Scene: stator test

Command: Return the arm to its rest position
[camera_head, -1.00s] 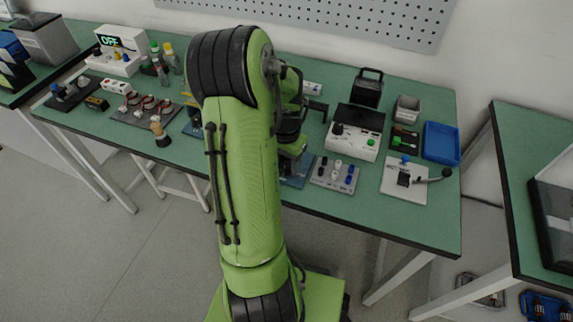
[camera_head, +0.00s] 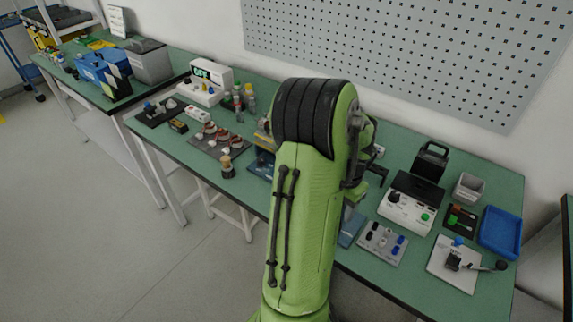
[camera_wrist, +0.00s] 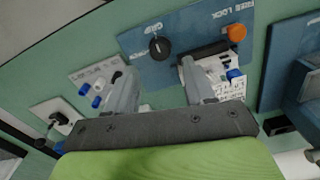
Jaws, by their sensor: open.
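My green arm (camera_head: 305,205) rises in front of the middle of the workbench in the head view and hides my gripper there. In the wrist view my gripper (camera_wrist: 160,72) is open, its two grey fingers apart with nothing seen between them. It is above a blue plate (camera_wrist: 145,72) that has a black knob (camera_wrist: 159,47) and an orange knob (camera_wrist: 236,33). The right finger overlaps a dark block and a white printed label on that plate. I cannot tell whether it touches them.
The green workbench (camera_head: 185,148) carries an OFF display box (camera_head: 207,76), a white control box (camera_head: 407,208), a switch panel (camera_head: 383,243), a blue tray (camera_head: 500,232) and a joystick plate (camera_head: 455,270). A pegboard (camera_head: 400,55) hangs behind. Open floor (camera_head: 90,230) is at left.

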